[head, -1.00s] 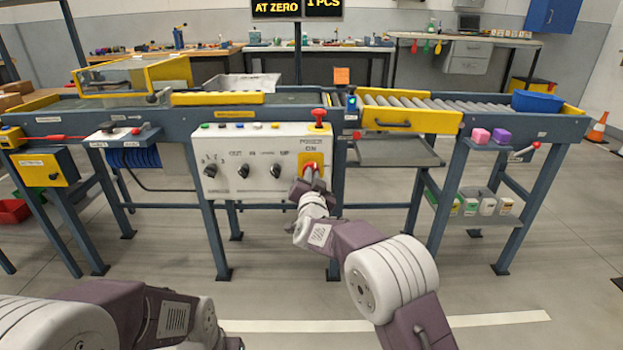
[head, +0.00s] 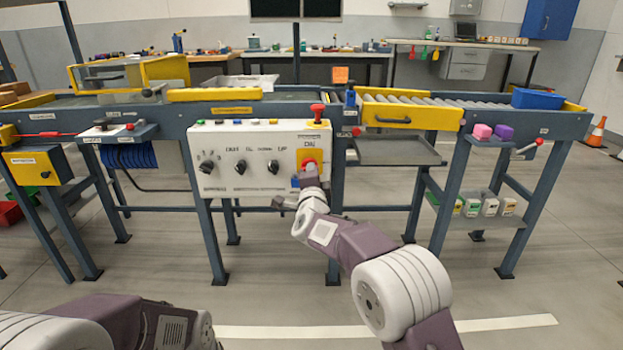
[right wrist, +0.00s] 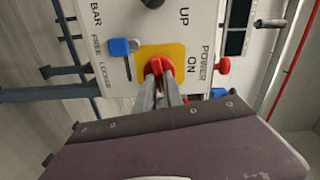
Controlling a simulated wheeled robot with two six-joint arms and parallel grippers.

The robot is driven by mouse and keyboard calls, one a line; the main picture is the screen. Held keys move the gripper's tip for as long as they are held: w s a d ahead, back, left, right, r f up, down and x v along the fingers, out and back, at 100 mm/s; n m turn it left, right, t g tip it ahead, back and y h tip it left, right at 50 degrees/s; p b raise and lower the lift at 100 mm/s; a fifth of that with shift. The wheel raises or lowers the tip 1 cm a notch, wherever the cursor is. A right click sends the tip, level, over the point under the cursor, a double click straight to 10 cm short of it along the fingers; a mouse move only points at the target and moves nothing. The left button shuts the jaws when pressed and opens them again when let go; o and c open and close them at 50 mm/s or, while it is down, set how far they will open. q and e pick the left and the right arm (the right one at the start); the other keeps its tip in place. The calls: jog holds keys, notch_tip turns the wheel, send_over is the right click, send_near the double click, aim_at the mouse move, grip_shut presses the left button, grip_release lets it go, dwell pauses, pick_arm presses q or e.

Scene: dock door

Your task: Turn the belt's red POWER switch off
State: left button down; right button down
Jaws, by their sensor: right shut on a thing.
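The control panel (head: 225,170) is a white box on the front of the belt frame. Its red POWER switch (head: 309,166) sits on a yellow plate at the panel's right side, under the word ON. In the right wrist view the red switch (right wrist: 157,70) is between the tips of my right gripper (right wrist: 162,84), which is shut on it. In the head view my right gripper (head: 309,182) is at the switch, seen from behind and partly hidden. The overhead display (head: 295,8) is dark. My left arm shows at the bottom left, but its gripper is out of view.
A red mushroom button (head: 317,110) stands on top of the panel, above the switch. A blue lever (right wrist: 120,47) is beside the yellow plate in the wrist view. Black knobs (head: 241,167) line the panel. The floor in front is clear.

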jog(key=shift+f+m+b, duration=0.1)
jog(key=shift+m+b, duration=0.3)
jog(key=shift+m, duration=0.4)
jog(key=c, duration=1.5)
grip_release()
jog(key=shift+o, duration=0.2)
jog(key=s+p, duration=0.2)
jog(key=s, duration=0.7)
jog(key=shift+p, duration=0.3)
